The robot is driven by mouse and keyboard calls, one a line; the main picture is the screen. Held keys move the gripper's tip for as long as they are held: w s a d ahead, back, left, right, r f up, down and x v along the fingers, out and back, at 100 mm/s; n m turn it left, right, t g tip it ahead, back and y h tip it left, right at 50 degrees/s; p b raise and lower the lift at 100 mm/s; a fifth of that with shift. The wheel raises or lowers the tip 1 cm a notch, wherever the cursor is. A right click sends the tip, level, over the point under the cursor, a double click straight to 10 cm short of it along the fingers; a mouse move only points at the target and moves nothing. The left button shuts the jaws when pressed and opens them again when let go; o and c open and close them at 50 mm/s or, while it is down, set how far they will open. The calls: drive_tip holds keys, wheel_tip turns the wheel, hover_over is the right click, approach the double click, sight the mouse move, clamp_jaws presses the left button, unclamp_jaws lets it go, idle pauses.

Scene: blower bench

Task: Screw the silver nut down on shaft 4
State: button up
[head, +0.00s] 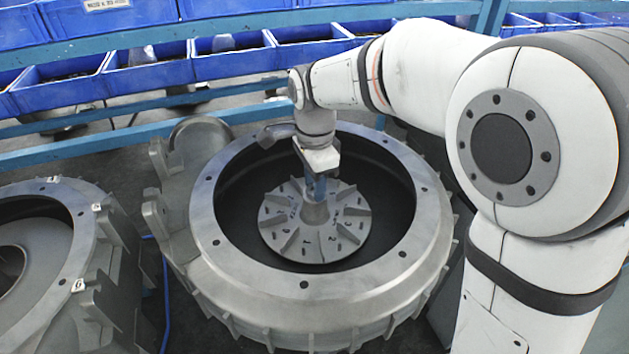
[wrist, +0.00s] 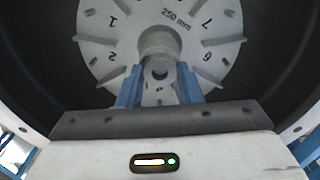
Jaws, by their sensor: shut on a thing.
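My gripper (head: 318,190) points down over the hub of a finned grey wheel (head: 275,215) inside the middle blower housing (head: 215,235). Its two blue fingers are closed on a round grey piece at the hub, which I take as the silver nut (wrist: 159,72). In the wrist view the fingers flank this piece, and a dark hole shows in it. The wheel (wrist: 105,50) lies behind it with fins, numbers and "250 mm" on its face. The shaft is mostly hidden by the nut and fingers. I cannot read a 4 that marks it.
The housing's wide flange with bolt holes surrounds the wheel, with a dark gap between. A second grey housing (head: 85,235) stands at the left. Blue bins (head: 150,68) on a blue rack line the back.

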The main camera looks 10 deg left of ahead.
drive_tip(key=m, duration=0.8)
drive_tip(key=o, duration=0.7)
drive_tip(key=shift+o, duration=0.2)
